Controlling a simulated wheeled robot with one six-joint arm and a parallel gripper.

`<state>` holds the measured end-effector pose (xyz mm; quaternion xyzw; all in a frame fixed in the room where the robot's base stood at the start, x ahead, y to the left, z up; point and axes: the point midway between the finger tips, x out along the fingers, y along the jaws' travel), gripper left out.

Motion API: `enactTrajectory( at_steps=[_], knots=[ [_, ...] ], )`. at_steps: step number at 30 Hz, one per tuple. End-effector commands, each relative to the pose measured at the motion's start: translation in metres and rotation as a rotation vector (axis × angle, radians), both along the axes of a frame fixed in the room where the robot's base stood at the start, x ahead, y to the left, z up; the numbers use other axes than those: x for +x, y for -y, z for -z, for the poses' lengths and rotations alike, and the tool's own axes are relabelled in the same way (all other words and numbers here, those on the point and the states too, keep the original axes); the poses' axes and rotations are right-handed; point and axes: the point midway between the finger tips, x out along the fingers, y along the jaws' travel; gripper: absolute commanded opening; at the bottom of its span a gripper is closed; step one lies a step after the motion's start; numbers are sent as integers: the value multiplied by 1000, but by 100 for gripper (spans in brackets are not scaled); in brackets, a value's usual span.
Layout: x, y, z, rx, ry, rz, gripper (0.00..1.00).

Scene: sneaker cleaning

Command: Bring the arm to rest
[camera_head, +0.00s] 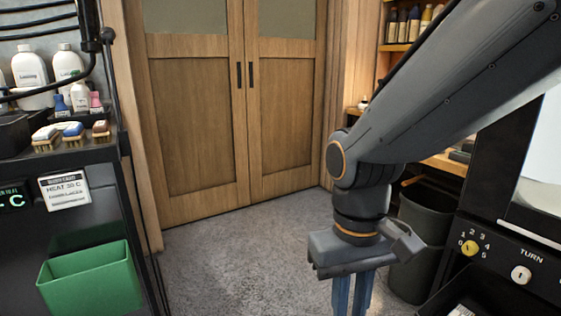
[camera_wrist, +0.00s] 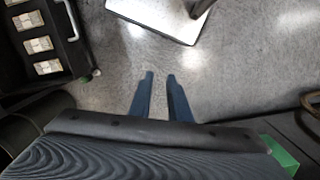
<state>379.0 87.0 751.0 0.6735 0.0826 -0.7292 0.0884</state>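My gripper (camera_head: 352,292) hangs at the end of my arm, pointing down over bare floor between the two black units. In the wrist view my gripper (camera_wrist: 160,76) shows two blue fingers with a gap between them and nothing in it. The fingertips are above the grey floor and touch nothing. In the head view the lower ends of the fingers run out of the picture. My arm reaches in from the upper right and bends down at the elbow-like joint.
A black unit at left carries brushes (camera_head: 72,133), bottles (camera_head: 68,66) and a green bin (camera_head: 91,284). A black machine with a yellow knob (camera_head: 469,247) stands at right, beside a dark bucket (camera_head: 424,232). Closed wooden doors (camera_head: 203,125) stand behind. The floor (camera_head: 240,250) between is clear.

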Motion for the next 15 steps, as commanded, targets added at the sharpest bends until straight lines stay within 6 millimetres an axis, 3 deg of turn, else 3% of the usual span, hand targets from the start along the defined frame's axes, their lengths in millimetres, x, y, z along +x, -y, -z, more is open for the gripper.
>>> enactTrajectory(
  at_steps=[8,15],
  knots=[
    [-10,-16,-16,83,85,-49,17],
    [-7,-4,-33,67,78,-7,17]
  ],
)
